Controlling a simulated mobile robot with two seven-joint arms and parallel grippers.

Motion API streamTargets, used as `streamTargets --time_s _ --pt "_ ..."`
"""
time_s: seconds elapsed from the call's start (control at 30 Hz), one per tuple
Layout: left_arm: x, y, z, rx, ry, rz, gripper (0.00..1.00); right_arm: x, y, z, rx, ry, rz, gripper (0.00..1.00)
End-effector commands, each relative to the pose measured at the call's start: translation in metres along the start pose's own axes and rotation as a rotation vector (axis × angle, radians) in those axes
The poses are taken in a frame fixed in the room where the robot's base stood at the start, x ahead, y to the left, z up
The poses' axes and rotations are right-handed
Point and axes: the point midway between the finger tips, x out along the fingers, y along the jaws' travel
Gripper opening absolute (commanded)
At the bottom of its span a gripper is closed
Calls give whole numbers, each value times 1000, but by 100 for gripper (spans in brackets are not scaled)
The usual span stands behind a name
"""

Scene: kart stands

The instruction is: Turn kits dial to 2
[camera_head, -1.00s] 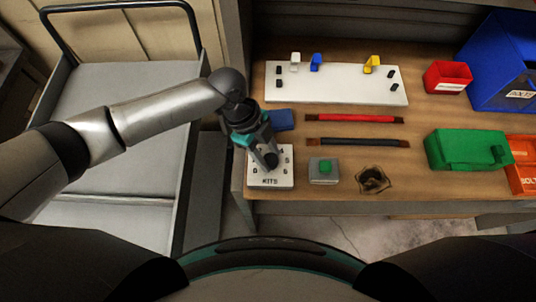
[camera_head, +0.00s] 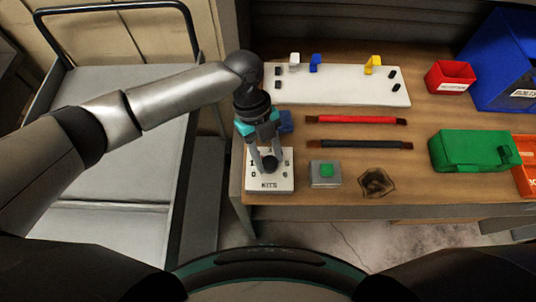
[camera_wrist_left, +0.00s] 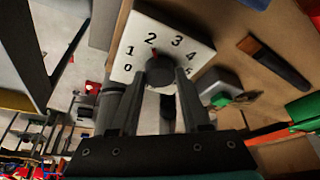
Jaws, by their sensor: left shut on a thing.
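The kits dial is a dark round knob (camera_head: 269,163) on a white plate (camera_head: 270,185) marked KITS, at the table's near left corner. The left wrist view shows the knob (camera_wrist_left: 160,72) close up, with numbers from 0 upward around it on the plate (camera_wrist_left: 200,48). Its red pointer mark points at or very near the 2. My left gripper (camera_head: 266,164) is shut on the knob, one finger on each side, as the left wrist view also shows (camera_wrist_left: 159,82). My right gripper is not in view.
A grey box with a green button (camera_head: 325,172) stands just right of the plate. A blue block (camera_head: 286,121) lies behind the gripper. Red (camera_head: 350,120) and black (camera_head: 358,144) strips, a white board (camera_head: 340,92) and a green box (camera_head: 470,150) are farther off.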

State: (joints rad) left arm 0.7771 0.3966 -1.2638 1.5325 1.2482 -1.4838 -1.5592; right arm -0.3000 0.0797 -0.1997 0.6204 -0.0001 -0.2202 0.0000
Motion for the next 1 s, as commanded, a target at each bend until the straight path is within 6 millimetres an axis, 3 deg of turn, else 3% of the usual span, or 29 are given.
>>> streamTargets --time_s 0.3,0.33,0.57,0.87,1.0 --pt "0 0 0 2 0 0 0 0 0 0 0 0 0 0" --pt "0 0 0 1 0 0 49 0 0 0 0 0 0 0" --pt "0 0 0 1 0 0 74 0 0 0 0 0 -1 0" --pt "-1 0 0 0 -1 0 77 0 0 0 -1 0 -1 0" --pt "-14 0 1 0 -3 -2 77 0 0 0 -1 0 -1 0"
